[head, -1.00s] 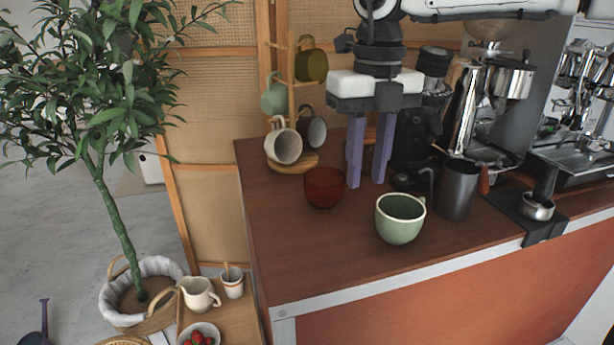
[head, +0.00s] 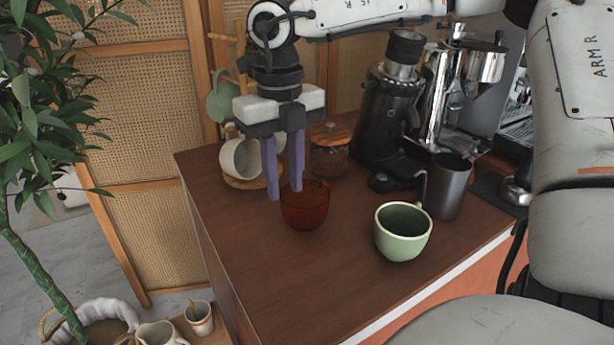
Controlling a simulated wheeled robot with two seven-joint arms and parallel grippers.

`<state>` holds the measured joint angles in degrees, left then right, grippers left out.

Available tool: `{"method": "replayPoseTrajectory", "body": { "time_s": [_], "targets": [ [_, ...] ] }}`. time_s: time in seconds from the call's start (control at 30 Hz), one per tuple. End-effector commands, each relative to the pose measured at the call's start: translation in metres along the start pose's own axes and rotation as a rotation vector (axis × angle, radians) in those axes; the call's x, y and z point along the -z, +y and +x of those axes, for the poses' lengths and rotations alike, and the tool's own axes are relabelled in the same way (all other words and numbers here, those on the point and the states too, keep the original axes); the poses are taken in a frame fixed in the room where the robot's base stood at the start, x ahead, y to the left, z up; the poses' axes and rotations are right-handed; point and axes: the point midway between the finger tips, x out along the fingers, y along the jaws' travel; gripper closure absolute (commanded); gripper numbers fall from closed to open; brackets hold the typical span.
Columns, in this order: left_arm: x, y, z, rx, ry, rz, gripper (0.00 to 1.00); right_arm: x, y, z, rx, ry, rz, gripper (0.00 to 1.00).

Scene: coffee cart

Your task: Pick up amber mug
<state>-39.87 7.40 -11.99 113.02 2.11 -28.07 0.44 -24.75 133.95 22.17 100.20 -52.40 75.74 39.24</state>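The amber mug (head: 304,208) is a reddish-brown, see-through cup standing upright on the brown counter (head: 285,275) in the head view. My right gripper (head: 284,194) points down with its two purple fingers apart and nothing between them that I can see. Its fingertips are at the mug's upper left edge; one finger overlaps the rim in the picture. I cannot tell whether it touches the mug or is inside it. The mug's handle is not visible. My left gripper is not in view.
A green mug (head: 402,235) stands right of the amber mug. A dark metal pitcher (head: 449,187), a black grinder (head: 390,120) and a lidded jar (head: 329,155) stand behind. A mug tree with a green mug (head: 223,102) and a pale mug (head: 240,158) is behind left. The front counter is clear.

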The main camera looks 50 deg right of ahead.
Motion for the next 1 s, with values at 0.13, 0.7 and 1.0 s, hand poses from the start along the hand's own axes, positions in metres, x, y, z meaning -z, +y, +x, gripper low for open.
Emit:
{"method": "replayPoseTrajectory", "body": {
  "time_s": [0.13,0.7,1.0],
  "targets": [
    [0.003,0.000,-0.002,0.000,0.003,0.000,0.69,0.005,0.004,0.023,-0.002,0.005,-0.001,0.75],
    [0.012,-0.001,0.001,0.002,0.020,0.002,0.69,0.004,0.004,0.043,-0.001,0.000,0.000,0.98],
    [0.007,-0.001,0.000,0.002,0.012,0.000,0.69,0.004,0.004,0.043,-0.001,0.000,0.000,1.00]
  ]
}}
